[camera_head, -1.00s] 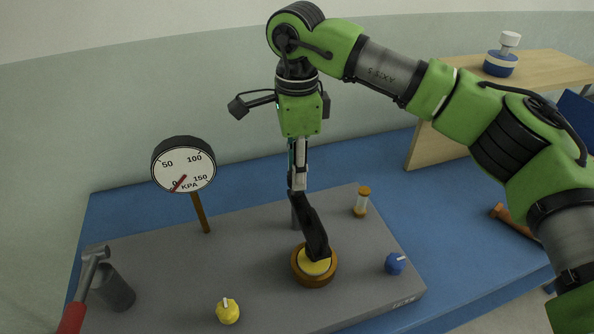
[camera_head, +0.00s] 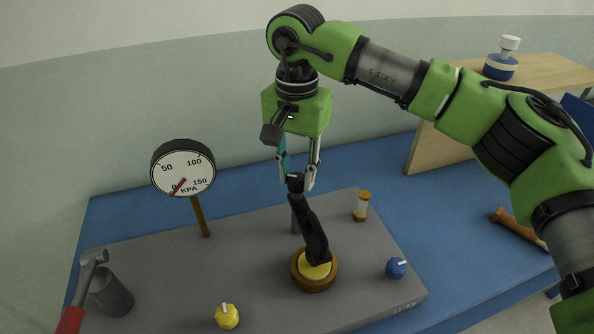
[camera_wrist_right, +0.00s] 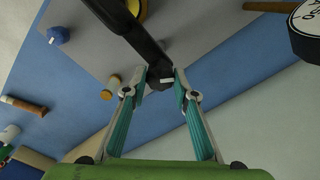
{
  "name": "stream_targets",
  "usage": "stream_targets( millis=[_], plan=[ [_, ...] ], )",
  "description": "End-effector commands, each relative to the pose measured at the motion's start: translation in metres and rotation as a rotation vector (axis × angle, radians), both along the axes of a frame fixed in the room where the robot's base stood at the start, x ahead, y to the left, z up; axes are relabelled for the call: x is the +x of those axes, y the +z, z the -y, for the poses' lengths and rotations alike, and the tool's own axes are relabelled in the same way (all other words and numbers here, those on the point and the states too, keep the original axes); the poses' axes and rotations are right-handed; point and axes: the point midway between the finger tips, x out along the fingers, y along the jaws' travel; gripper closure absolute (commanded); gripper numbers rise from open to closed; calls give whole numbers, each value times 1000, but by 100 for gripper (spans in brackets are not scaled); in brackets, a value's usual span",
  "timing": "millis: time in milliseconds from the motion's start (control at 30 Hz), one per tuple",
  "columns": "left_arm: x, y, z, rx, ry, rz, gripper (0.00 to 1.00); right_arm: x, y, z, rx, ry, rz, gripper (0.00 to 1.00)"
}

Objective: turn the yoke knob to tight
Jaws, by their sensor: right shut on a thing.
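A small black knob with a white mark, which I take as the yoke knob (camera_head: 294,177), sits at the top of a tilted black arm (camera_head: 313,230). The arm rises from a yellow disc in a round wooden ring (camera_head: 301,280) on the grey slab. My right gripper (camera_head: 299,184) comes down from above, its fingers on either side of the knob, shut on it. In the right wrist view the knob (camera_wrist_right: 165,79) shows between the fingertips, its white mark facing the camera. Tight markings cannot be made out. My left gripper is out of view.
A gauge (camera_head: 183,170) on a post stands behind left, needle near 0. A yellow knob (camera_head: 227,317), a blue knob (camera_head: 396,268) and a small capped vial (camera_head: 361,206) stand on the grey slab (camera_head: 180,270). A grey cylinder (camera_head: 112,292) and a red-handled tool (camera_head: 72,318) are at left.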

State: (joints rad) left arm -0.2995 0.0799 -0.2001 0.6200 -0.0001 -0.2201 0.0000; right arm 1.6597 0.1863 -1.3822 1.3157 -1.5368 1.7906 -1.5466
Motion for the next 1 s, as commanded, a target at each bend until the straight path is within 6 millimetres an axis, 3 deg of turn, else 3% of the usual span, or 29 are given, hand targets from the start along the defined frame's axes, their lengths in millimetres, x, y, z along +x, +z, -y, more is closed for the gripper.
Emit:
stream_targets(
  millis=[500,1000],
  plan=[
    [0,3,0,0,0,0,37,0,0,0,1,430,1,95],
    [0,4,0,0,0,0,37,0,0,0,0,584,0,95]
  ],
)
